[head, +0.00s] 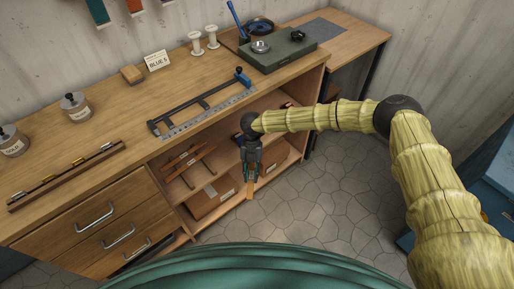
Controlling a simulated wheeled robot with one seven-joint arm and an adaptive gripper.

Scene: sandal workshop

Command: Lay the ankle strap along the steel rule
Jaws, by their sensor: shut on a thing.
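My gripper (251,171) points downward in front of the open shelves of the bench. It is shut on a narrow tan-brown strap (249,190), which looks like the ankle strap and hangs below the fingers. The fingers hide its upper part. The steel rule (207,113) is a silver, marked strip on the bench top near the front edge. It lies along a dark frame with a blue knob (243,76). My gripper and the strap are apart from the rule, in front of it and to its lower right.
Brown strips (188,161) lie in the upper shelf. Cardboard boxes (211,198) fill the lower one. A green case (279,51), white spools (196,43), jars (75,107) and a dark wooden rack (66,177) occupy the bench (110,113). Bare wood lies left of the rule.

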